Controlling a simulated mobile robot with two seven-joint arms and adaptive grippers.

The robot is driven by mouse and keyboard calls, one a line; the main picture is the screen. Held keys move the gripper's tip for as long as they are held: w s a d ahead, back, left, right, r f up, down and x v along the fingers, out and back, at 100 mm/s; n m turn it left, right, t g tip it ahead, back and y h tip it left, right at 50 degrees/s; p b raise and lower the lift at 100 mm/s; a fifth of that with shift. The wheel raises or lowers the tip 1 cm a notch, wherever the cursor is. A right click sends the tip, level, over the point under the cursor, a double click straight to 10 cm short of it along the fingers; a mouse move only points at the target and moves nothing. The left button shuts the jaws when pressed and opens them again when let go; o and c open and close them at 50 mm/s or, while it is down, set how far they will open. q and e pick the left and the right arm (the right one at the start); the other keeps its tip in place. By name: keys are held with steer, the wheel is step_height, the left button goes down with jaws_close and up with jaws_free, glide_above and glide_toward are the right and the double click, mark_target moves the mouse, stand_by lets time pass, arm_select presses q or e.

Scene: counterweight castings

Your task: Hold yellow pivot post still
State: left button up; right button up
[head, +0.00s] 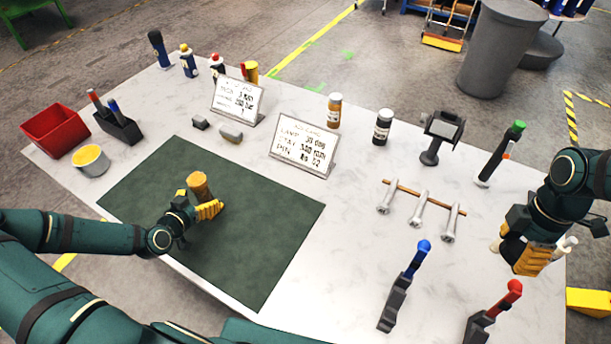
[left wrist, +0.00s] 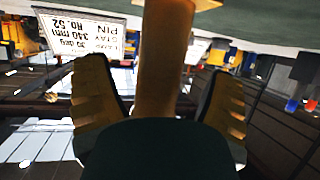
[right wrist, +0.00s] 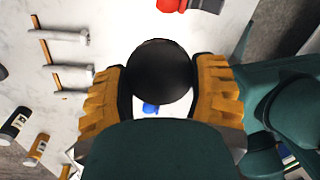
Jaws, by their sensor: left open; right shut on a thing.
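The yellow pivot post (head: 200,186) stands on the green mat (head: 255,235), near its middle left. My left gripper (head: 206,209) is low over the mat at the post. In the left wrist view the post (left wrist: 165,60) rises between the two open fingers, with a visible gap on each side. Its foot is hidden behind my gripper. My right gripper (head: 530,258) is over the right end of the table. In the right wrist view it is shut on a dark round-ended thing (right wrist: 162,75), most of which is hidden.
Several bolts (head: 418,208) lie across a thin brown rod. A blue-knobbed clamp (head: 398,295) and a red-knobbed clamp (head: 490,313) lie at the front right. Two signs (head: 304,145) stand behind the mat. A red bin (head: 57,131) and a yellow-topped tub (head: 91,161) are left.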

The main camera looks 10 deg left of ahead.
mark_target(200, 188)
arm_select(q)
steer(key=shift+x, duration=1.15)
steer(key=c, duration=1.4)
steer(key=shift+r, duration=0.1)
steer(key=shift+r, duration=0.1)
steer(key=shift+a+r, duration=0.1)
steer(key=shift+r, duration=1.65)
steer(key=s, duration=1.2)
steer(key=s+a+b, duration=0.1)
steer(key=s, duration=0.5)
steer(key=shift+a+f, duration=0.1)
steer(key=shift+f, duration=0.05)
arm_select(e)
steer(key=shift+f, duration=0.5)
